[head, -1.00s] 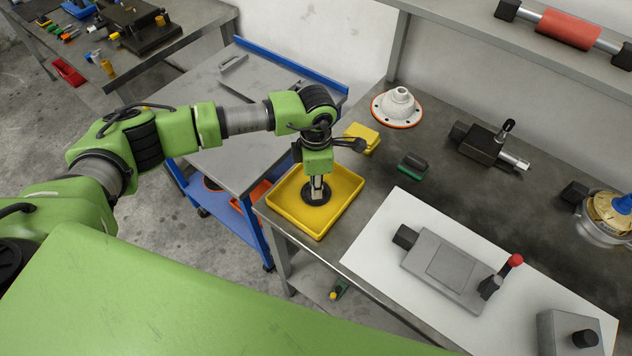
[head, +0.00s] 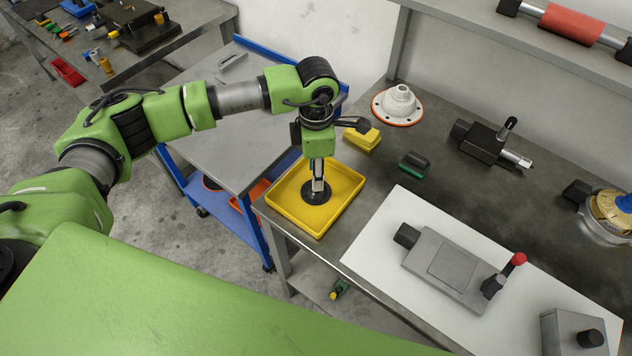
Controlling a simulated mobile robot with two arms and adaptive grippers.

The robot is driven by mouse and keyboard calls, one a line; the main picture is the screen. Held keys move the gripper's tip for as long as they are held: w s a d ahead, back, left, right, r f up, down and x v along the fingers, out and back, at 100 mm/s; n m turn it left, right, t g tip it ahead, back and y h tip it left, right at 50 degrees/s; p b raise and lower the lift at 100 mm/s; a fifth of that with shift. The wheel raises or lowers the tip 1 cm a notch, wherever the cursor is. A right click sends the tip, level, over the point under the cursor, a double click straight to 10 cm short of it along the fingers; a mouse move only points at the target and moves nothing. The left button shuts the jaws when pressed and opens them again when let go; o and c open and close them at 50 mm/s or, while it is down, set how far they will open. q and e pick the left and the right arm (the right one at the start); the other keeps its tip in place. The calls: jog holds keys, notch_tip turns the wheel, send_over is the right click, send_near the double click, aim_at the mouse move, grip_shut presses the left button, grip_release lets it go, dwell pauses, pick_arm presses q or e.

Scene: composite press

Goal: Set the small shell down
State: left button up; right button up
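The small shell (head: 315,197) looks like a dark round flanged piece. It sits in the yellow tray (head: 287,213) at the left end of the bench. My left gripper (head: 318,186) points straight down at it from above. Its narrow fingers end at the shell's middle; I cannot tell whether they touch it or how far apart they are. The fingers hide part of the shell's centre. My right gripper is not in view.
A yellow block (head: 362,139) and a white flanged cone (head: 398,105) stand behind the tray. A dark green-based block (head: 413,165) is to its right. A grey fixture with a red-knobbed lever (head: 452,268) lies on a white sheet. A blue-edged cart (head: 240,130) stands left.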

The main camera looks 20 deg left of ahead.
pick_arm(q)
notch_tip(320, 180, up, 7)
jog(key=b, duration=0.1)
jog(key=shift+r, duration=0.15)
dwell(0.5)
